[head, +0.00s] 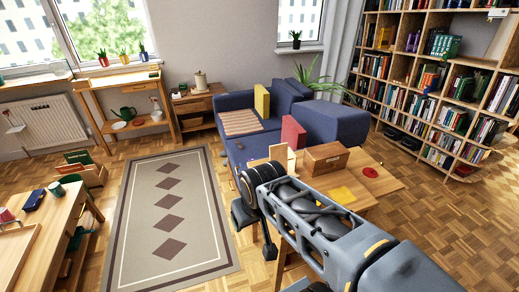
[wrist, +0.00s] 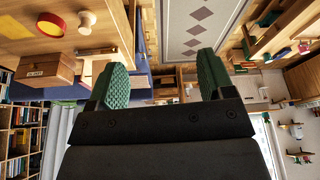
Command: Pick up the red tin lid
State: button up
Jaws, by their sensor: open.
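The red tin lid (head: 370,172) lies flat on the wooden table (head: 393,182), right of a brown wooden box (head: 326,157) in the head view. In the wrist view, which is upside down, a round red thing with a yellow face (wrist: 51,24) is at the top left; I cannot tell for sure that it is the lid. My gripper (wrist: 163,70) is open, with green ribbed finger pads wide apart and nothing between them. It is well away from the lid. In the head view my arm crosses in front of the table and hides part of it.
A yellow flat piece (head: 342,194) lies near the lid. A blue sofa (head: 236,153) stands behind the table, with a red cushion (head: 294,133). A bookshelf (head: 435,100) is at the right. The floor right of the table and the rug (head: 190,200) are clear.

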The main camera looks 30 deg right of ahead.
aim_at(370, 173)
jog(key=z, duration=1.3)
jog(key=i, duration=0.1)
jog(key=u, duration=0.05)
